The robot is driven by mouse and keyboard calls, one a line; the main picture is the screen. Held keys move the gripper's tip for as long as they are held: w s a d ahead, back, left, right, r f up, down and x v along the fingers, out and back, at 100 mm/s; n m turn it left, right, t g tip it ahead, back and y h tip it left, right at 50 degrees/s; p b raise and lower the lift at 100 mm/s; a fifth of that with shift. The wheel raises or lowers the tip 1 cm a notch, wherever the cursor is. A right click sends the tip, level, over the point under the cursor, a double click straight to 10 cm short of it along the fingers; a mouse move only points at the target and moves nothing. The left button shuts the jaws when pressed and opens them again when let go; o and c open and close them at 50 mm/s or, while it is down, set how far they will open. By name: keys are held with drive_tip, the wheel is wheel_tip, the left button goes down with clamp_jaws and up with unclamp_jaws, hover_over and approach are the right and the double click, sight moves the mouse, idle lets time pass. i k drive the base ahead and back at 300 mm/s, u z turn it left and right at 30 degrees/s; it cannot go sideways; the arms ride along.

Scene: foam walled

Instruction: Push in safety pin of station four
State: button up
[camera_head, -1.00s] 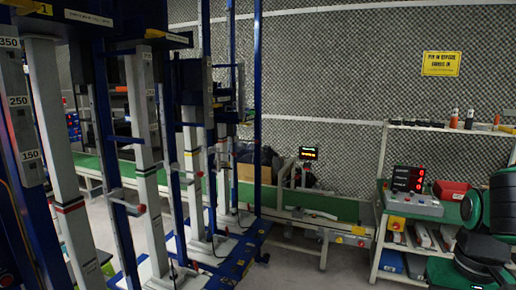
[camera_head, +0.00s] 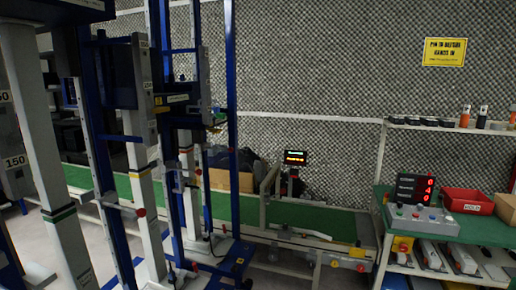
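A row of blue-framed stations with pale grey columns fills the left half. The nearest grey column (camera_head: 40,150) carries a "150" label and a dark and green band. A second grey column (camera_head: 140,160) stands behind it, with a red round knob (camera_head: 141,212) on a short bar at its side. Farther back stands another station with a blue upright (camera_head: 231,110). No station number is readable, so I cannot tell which is station four. I cannot tell whether the red knob is a safety pin, or whether any pin is in or out. My gripper is not in view.
A green conveyor (camera_head: 330,221) runs behind the stations. A bench at right bears a control box (camera_head: 422,217), a red display (camera_head: 415,189) and a red bin (camera_head: 466,200). A yellow sign (camera_head: 444,52) hangs on the foam wall. Grey floor shows at the bottom centre.

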sight(231, 150)
drive_tip(key=u, duration=0.25)
drive_tip(key=i, duration=1.3)
drive_tip(key=u, duration=0.5)
